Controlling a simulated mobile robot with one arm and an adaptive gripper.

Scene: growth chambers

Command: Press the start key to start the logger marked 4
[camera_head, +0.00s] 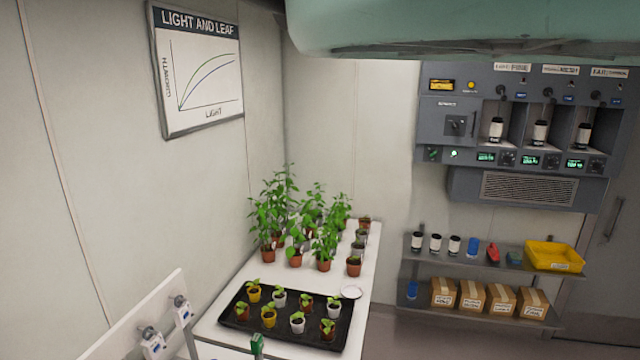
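The bottom edge of the picture cuts off part of the panel. My gripper is not in view.
A white bench (362,275) holds potted plants and a black tray (240,337) of seedlings. A small green object (257,345) stands at its front. A grey dispenser unit (520,125) hangs at right above shelves (405,262) with boxes. A pale rounded shape covers the top right.

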